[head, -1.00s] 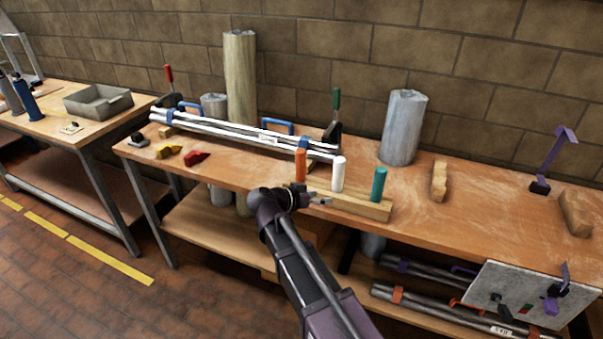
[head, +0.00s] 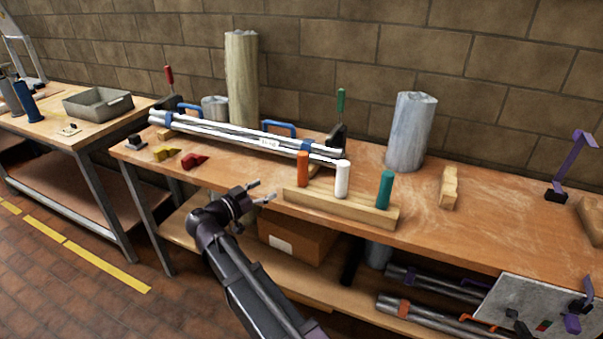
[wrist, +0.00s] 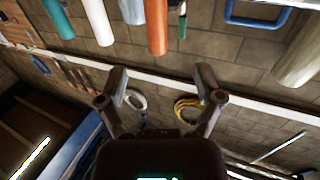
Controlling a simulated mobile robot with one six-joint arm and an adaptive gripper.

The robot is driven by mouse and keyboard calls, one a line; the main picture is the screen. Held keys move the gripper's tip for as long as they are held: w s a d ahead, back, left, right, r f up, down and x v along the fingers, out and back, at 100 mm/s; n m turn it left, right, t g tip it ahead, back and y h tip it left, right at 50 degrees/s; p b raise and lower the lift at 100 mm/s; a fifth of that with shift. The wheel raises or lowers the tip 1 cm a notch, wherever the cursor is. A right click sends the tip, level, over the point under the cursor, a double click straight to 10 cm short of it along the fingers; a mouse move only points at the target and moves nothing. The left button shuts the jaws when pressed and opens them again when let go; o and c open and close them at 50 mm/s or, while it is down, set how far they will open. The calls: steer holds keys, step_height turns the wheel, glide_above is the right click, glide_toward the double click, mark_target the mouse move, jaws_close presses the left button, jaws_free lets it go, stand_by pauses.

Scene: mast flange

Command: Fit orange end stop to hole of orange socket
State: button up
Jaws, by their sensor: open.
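The orange end stop is probably the upright orange peg (head: 302,168) at the left end of the wooden block (head: 345,208) on the bench. It also shows in the wrist view (wrist: 157,28), at top centre beyond the fingers. My gripper (head: 262,192) is open and empty, at the bench's front edge, left of the block and apart from the peg. Its two spread fingers show in the wrist view (wrist: 161,88). I cannot tell which thing is the orange socket; an orange collar (head: 404,308) sits on a tube on the lower shelf at the right.
A white peg (head: 342,180) and a teal peg (head: 385,190) stand beside the orange one. Behind lie metal tubes (head: 235,135) with blue clamps and handles. Red (head: 194,161) and yellow (head: 166,153) pieces lie at the left. A grey panel (head: 530,310) stands at the lower right.

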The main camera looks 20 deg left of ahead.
mark_target(299, 174)
steer(key=shift+w, duration=0.1)
steer(key=x, duration=0.8)
steer(key=shift+d, duration=0.25)
steer(key=shift+w, duration=0.15)
steer(key=shift+w, duration=0.1)
steer(key=shift+d+x, duration=0.25)
steer(key=shift+x, duration=2.25)
steer(key=shift+f, duration=0.2)
jaws_close()
